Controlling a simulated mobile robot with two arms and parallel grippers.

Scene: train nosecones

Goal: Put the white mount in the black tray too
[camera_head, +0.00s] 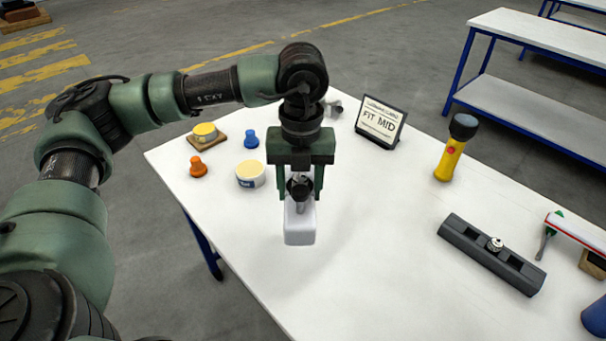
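The white mount (300,230) is a pale block with a dark and metallic fitting on top. It is between the fingers of my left gripper (299,192), which appears shut on it and points straight down. The mount seems to be held over the white table, though its exact height is hard to tell. The black tray (459,233) is long and narrow and lies at the right of the table, apart from the gripper. A small metallic round part (495,244) sits in its middle. My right gripper is not in view.
A yellow flashlight (450,153) stands behind the tray, and a sign (380,123) at the back. A round tub (250,175), orange knob (198,167) and blue knob (251,139) are left. A red-and-white tool (575,231) lies right. Table between mount and tray is clear.

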